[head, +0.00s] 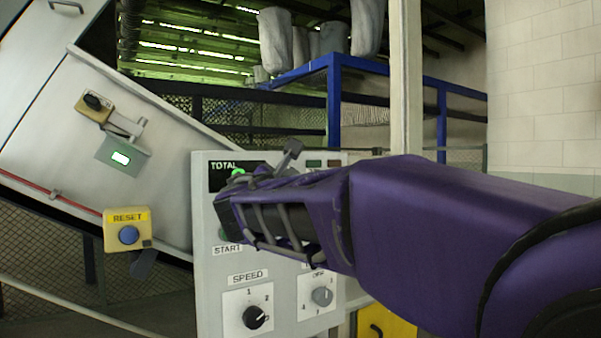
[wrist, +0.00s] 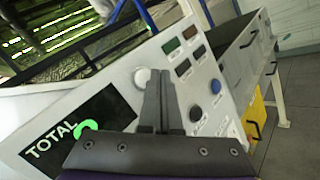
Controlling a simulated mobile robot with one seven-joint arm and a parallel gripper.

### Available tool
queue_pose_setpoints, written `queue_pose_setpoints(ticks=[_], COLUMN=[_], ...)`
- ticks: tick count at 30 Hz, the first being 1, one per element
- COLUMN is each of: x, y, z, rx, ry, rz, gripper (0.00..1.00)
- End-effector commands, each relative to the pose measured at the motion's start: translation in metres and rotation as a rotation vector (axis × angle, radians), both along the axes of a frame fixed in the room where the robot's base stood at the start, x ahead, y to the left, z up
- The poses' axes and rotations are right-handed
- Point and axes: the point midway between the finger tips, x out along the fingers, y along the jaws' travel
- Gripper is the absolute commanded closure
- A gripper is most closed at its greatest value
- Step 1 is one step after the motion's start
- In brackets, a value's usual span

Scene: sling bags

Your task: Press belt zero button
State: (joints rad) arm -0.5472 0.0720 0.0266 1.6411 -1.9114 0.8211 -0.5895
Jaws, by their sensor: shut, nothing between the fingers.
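The grey-white control panel (head: 208,290) stands ahead, with a black TOTAL display (head: 222,170) showing a green digit. In the wrist view the panel (wrist: 130,100) carries a white round button (wrist: 142,77), a blue button (wrist: 215,86), a black button (wrist: 196,113) and small coloured rectangles. Their labels are too small to read, so I cannot tell which is belt zero. My gripper (head: 291,152) is in front of the panel's upper part, and in the wrist view its shut, empty fingers (wrist: 158,74) cover part of the panel beside the white button. Contact cannot be told.
A yellow RESET box (head: 126,230) with a blue button hangs on the sloping conveyor side at left. SPEED knob (head: 255,317) and another grey knob (head: 322,296) sit low on the panel. A blue frame (head: 334,110) with hanging bags stands behind. Grey floor (wrist: 290,150) shows at right.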

Motion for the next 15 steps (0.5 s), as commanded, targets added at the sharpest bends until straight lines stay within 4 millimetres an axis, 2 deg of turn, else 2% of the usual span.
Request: queue_pose_setpoints(ticks=[15], x=[0.0066], y=[0.0041], z=[-0.0007], rx=[-0.001], ry=[0.002], rz=[0.000], gripper=[1.00])
